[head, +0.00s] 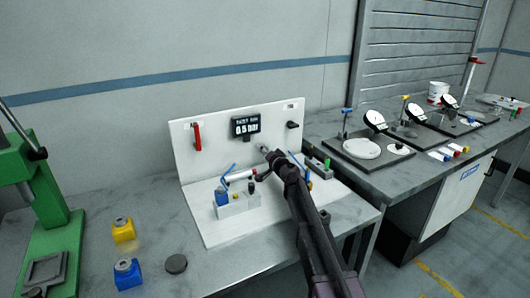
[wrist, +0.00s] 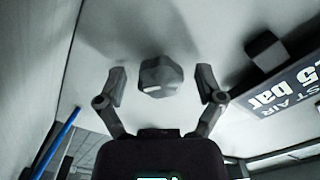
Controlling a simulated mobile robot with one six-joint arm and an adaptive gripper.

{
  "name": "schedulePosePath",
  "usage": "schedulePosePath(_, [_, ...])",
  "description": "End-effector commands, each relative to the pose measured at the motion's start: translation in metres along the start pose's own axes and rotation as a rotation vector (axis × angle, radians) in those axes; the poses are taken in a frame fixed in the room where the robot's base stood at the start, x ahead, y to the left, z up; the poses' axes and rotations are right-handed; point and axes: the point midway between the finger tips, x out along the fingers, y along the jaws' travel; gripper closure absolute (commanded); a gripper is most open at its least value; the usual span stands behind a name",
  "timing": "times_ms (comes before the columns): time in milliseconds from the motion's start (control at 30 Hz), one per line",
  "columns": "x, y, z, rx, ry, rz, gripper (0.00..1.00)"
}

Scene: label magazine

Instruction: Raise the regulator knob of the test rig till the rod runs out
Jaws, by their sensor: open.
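The test rig (head: 185,160) is a white panel and base on the bench in the head view. Its dark display (head: 247,127) reads 0.5 bar; part of it shows at the right of the wrist view (wrist: 285,95). The regulator knob (wrist: 160,75) is dark, with a small pale mark, and stands between my open fingertips with a gap at each side. In the head view the knob (head: 264,149) is small, just beyond my gripper (head: 274,157). A pale cylinder (head: 239,175) lies above the base; my gripper partly covers that area, and I cannot make out its rod.
A red lever (head: 197,136) and a black fitting (head: 292,125) are on the panel. A blue tube (wrist: 62,132) runs at the left of the wrist view. A green press (head: 50,200) stands at left. Dial gauges (head: 376,120) stand on the right bench.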

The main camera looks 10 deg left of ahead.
Motion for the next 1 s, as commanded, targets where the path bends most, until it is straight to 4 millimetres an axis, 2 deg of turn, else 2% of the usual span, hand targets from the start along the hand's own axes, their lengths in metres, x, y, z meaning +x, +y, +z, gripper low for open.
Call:
schedulePosePath(33, [-0.0001,-0.0001,0.0001,0.000,0.000,0.000,0.13])
schedulePosePath(67, [-0.0001,-0.0001,0.0001,0.000,0.000,0.000,0.19])
schedulePosePath(300, [0.0000,-0.0001,0.0001,0.000,0.000,0.000,0.90])
schedulePosePath(333, [0.0000,-0.0001,0.0001,0.000,0.000,0.000,0.95])
schedulePosePath(633, [0.0004,-0.0003,0.0001,0.044,0.000,-0.001,0.95])
schedulePosePath(1000, [0.0008,-0.0006,0.0000,0.257,-0.001,-0.001,0.95])
